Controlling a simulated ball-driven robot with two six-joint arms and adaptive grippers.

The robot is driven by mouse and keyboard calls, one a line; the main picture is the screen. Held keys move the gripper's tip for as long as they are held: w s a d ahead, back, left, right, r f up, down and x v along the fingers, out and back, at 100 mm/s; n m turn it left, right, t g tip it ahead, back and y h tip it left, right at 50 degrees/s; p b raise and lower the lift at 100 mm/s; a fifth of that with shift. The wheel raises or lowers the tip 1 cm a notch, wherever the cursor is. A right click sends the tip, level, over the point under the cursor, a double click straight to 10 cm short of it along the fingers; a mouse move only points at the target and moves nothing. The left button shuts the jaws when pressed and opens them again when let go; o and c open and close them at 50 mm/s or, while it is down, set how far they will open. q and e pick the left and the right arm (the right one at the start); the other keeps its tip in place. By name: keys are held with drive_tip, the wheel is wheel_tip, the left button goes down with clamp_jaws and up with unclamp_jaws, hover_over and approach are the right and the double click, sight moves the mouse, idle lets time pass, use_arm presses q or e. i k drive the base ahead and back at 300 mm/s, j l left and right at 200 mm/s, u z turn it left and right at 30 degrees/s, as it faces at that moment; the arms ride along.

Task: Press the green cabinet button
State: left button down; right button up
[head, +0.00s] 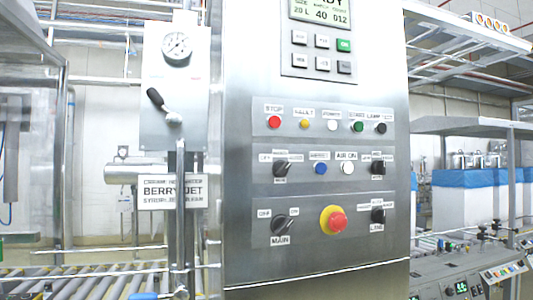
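The control cabinet (240,200) is a brushed-steel panel that fills the middle of the head view. Its green button (358,126) is in the top button row, under a label that seems to read START. In that row a red button (274,122), a yellow button (304,123) and a white button (332,125) sit to its left, and a black button (381,128) to its right. A square green key (344,46) is on the keypad above. Neither of my grippers shows.
Below are rotary switches, a blue button (320,168) and a red mushroom button (332,220) on a yellow ring. A lever (164,106) and pressure gauge (177,45) are left of the cabinet. A roller conveyor (90,284) is lower left; blue-lined boxes (463,198) stand right.

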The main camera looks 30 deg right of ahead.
sight(359, 125)
drive_tip(key=z, duration=1.35)
